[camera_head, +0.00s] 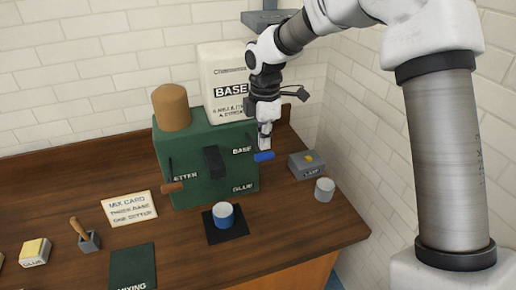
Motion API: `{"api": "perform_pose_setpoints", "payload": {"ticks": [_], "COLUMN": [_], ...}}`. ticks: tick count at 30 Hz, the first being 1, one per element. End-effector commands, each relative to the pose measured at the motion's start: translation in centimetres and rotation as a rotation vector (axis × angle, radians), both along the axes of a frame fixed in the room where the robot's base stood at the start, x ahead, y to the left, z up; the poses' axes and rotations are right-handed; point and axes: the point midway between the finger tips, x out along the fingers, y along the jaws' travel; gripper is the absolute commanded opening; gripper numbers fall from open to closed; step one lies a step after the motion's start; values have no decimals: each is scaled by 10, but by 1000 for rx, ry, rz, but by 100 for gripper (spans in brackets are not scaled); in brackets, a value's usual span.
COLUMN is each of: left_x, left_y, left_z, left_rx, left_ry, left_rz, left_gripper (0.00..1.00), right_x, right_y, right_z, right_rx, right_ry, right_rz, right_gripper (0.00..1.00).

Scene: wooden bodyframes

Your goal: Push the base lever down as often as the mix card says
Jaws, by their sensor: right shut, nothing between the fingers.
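The green dispenser box (200,155) stands on the wooden counter, labelled SETTER on its left and BASE on its right. The base lever has a blue handle (264,156) at the box's right side. My right gripper (264,143) is shut and points down just above the blue handle; I cannot tell whether it touches. The setter lever has a brown handle (172,187) at the box's left. The mix card (130,208) reads three base, one setter. A blue and white cup (223,215) stands on a dark pad (226,229) before the box. My left gripper is not in view.
A grey box (306,167) with a yellow top and a grey cup (324,189) stand right of the dispenser. A white BASE container (223,84) stands behind. A brown-handled tool in a holder (89,242) and a dark green mat (132,268) lie left.

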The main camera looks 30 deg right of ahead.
Motion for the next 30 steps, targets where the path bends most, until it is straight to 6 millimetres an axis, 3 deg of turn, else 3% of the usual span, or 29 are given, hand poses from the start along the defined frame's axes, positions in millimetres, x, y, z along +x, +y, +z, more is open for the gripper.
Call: {"api": "perform_pose_setpoints", "payload": {"ticks": [30], "left_x": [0], "left_y": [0], "left_z": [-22], "left_rx": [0], "left_ry": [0], "left_rz": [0], "left_gripper": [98], "right_x": [0], "right_y": [0], "right_z": [-51], "right_rx": [0], "right_ry": [2], "right_rz": [0], "right_gripper": [0]}}
